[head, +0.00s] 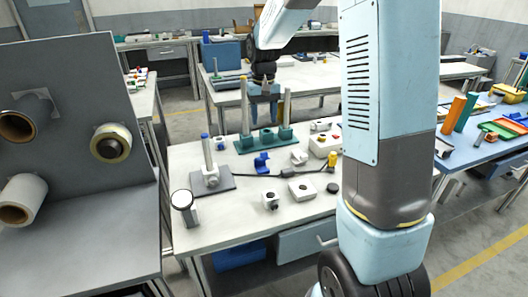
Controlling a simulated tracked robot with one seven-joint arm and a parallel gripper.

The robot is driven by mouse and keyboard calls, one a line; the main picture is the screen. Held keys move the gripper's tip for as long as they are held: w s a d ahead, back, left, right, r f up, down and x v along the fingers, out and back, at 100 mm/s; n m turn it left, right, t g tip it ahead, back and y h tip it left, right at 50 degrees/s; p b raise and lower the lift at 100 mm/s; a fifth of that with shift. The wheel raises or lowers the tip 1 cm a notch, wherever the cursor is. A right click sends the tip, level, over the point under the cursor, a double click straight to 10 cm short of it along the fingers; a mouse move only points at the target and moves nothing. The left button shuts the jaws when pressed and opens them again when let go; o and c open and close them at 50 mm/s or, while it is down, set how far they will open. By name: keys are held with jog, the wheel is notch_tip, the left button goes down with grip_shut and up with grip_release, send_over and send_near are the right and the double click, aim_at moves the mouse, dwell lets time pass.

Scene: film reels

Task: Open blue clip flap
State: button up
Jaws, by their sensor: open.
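A small blue clip (262,163) sits on the white worktable (245,212), just in front of the green base. It is too small in the head view to tell how its flap stands. My gripper (264,101) hangs from my arm, pointing down, higher in the picture than the clip and apart from it. It appears empty, and its fingertips are small and hard to make out near the posts of the green base.
The green base (252,149) carries upright posts. A grey plate (225,182) with a blue-topped post stands to the left. White blocks (302,190), a yellow-topped piece (332,159) and a thin dark rod lie around the clip. A panel with rolls (75,80) rises at far left.

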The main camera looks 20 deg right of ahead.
aim_at(262, 155)
jog(key=shift+n, duration=0.5)
jog(key=f, duration=1.3)
jog(key=shift+s+f, duration=0.25)
jog(key=shift+f, duration=0.15)
grip_shut()
